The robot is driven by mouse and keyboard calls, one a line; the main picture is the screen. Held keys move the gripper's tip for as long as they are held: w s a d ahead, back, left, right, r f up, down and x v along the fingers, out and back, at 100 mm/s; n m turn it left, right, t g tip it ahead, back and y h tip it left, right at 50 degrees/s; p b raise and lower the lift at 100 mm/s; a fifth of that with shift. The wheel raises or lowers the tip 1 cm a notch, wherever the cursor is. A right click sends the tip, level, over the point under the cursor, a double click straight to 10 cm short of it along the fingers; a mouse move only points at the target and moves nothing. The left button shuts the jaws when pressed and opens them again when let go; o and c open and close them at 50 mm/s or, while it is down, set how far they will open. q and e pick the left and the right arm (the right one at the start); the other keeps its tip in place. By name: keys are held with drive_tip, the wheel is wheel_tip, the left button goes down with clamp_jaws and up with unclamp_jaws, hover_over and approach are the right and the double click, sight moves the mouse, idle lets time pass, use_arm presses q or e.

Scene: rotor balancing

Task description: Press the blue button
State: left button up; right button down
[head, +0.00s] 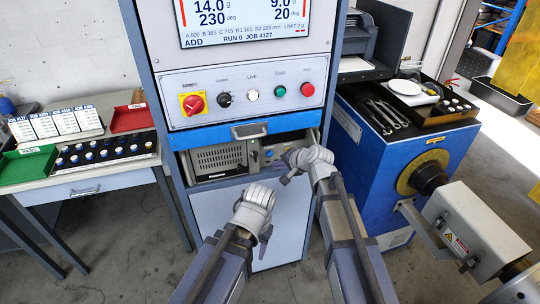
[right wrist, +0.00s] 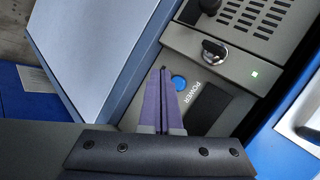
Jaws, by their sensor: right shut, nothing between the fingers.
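The blue button (right wrist: 179,83) sits on a grey panel beside the word POWER in the right wrist view. My right gripper (right wrist: 161,72) is shut and empty, its fingertips just left of the button in that view. I cannot tell how far they are above the panel. In the head view my right gripper (head: 287,180) is in front of the unit (head: 218,160) in the open bay under the cabinet's blue drawer front. My left gripper (head: 264,236) is lower and further left, in front of the cabinet; its fingers are mostly hidden by the wrist.
Above the bay are a red knob (head: 193,103), a green button (head: 279,91) and a red button (head: 307,89). A blue machine (head: 370,190) stands close on the right.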

drive_tip(key=shift+w+a, duration=0.2)
drive_tip(key=shift+w, duration=0.4)
drive_tip(key=shift+w+a, duration=0.2)
drive_tip(key=shift+w, duration=0.4)
drive_tip(key=shift+w, duration=0.1)
idle(1.0)
drive_tip(key=shift+w+a, duration=0.1)
drive_tip(key=shift+w, duration=0.2)
drive_tip(key=shift+w+a, duration=0.15)
drive_tip(key=shift+w, duration=0.25)
idle(0.7)
drive_tip(key=shift+s, duration=0.1)
drive_tip(key=shift+s+d, duration=0.25)
drive_tip(key=shift+s, duration=0.45)
drive_tip(key=shift+s, duration=0.1)
drive_tip(key=s, duration=0.1)
drive_tip(key=s+d, duration=0.1)
drive_tip(key=s, duration=0.2)
drive_tip(key=shift+s+d, duration=0.3)
